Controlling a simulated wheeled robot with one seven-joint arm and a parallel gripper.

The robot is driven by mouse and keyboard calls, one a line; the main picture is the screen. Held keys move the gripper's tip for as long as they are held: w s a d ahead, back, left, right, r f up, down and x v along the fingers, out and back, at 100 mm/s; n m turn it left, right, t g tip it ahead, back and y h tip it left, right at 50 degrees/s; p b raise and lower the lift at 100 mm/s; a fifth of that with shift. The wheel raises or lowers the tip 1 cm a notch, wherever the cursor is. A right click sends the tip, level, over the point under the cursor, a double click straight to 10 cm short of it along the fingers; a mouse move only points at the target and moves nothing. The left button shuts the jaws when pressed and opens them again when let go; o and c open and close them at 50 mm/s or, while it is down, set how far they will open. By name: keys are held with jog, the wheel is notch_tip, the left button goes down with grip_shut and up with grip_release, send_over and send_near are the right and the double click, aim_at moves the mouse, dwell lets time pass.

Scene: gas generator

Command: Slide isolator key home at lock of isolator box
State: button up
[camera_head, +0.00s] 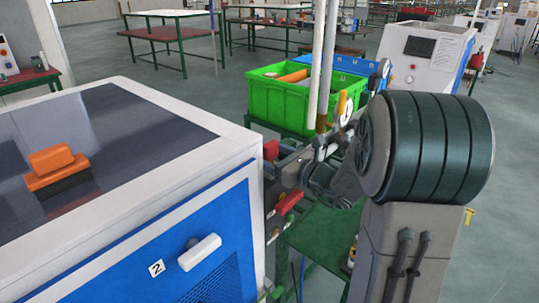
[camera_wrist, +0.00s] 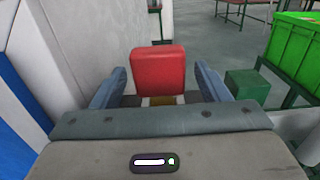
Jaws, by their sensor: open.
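A red block-shaped piece (camera_wrist: 158,72), which looks like the isolator key's head, stands upright between my gripper's fingers (camera_wrist: 162,88) in the wrist view. The two fingers are apart, one on each side, with gaps visible. A small yellowish part shows below the red piece. In the head view, two red pieces, an upper one (camera_head: 270,150) and a lower bar-like one (camera_head: 289,203), sit on a narrow grey panel beside the cabinet. I cannot tell which one is between my fingers. The lock opening is hidden, and my fingertips are not clear in the head view.
A white and blue cabinet (camera_head: 205,180) fills the left, with an orange piece (camera_head: 56,165) on top. A green crate (camera_head: 285,100) stands behind the panel, near upright pipes and a gauge (camera_head: 345,112). A green block (camera_wrist: 246,84) lies right of the fingers.

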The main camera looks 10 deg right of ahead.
jog(key=v, duration=1.3)
jog(key=shift+s+b, duration=0.2)
jog(key=shift+b, duration=0.2)
jog(key=shift+d, duration=0.15)
